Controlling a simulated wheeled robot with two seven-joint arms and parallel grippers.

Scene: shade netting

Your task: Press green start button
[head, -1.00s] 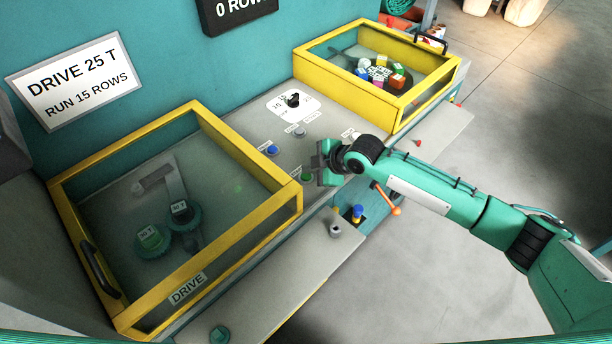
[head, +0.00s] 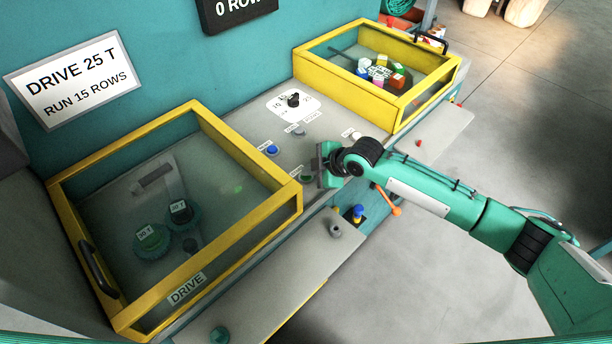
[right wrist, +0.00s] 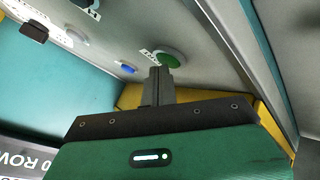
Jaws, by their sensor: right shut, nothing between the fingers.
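The green start button (head: 307,177) is on the grey console between the two yellow-framed covers, partly hidden by my right gripper in the head view. In the right wrist view the green button (right wrist: 168,58) shows as a green disc in a pale ring, just beyond the fingertips. My right gripper (head: 321,178) is shut and empty, its fingers pointing down at the console beside the button. In the right wrist view the closed fingertips (right wrist: 160,70) overlap the button's near edge; I cannot tell whether they touch it. My left gripper is not in view.
A blue button (head: 272,150), a grey button (head: 298,130) and a black dial (head: 293,100) sit farther back. The left yellow-framed cover (head: 245,150) encloses gears; the right one (head: 400,104) encloses coloured pieces. A sign (head: 75,80) reads DRIVE 25 T, RUN 15 ROWS.

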